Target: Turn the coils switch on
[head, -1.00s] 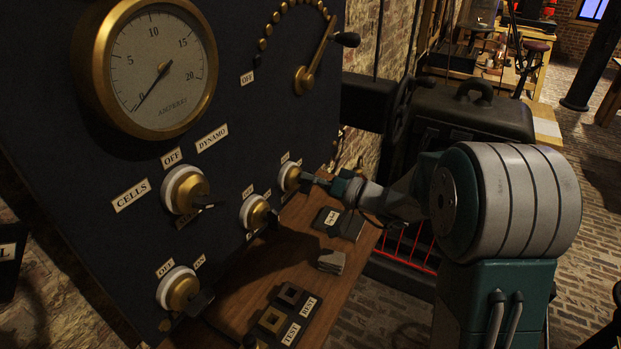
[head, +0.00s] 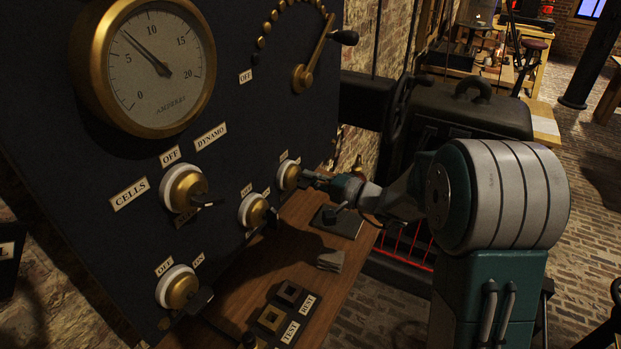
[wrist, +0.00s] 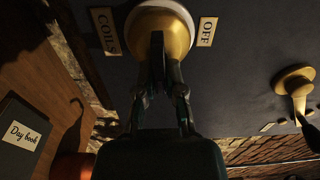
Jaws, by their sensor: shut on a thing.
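The coils switch (head: 287,174) is a brass knob on a white round base on the dark panel, the farthest of several such knobs in the head view. In the wrist view its brass body (wrist: 177,36) sits between a COILS label (wrist: 105,31) at left and an OFF label (wrist: 207,32) at right. My gripper (wrist: 160,62) reaches up to the knob with its fingers closed on the switch's lever, which they mostly hide. In the head view my gripper (head: 312,180) touches the front of this knob. The lever's exact angle is hard to see.
A brass ammeter (head: 144,68) reads between 5 and 10. Other switches, including the cells/dynamo one (head: 184,187), are nearby. A brass lever arm (head: 315,58) is above. A wooden shelf (head: 285,262) below carries a dark day book (wrist: 22,134) and test/rest blocks (head: 283,305).

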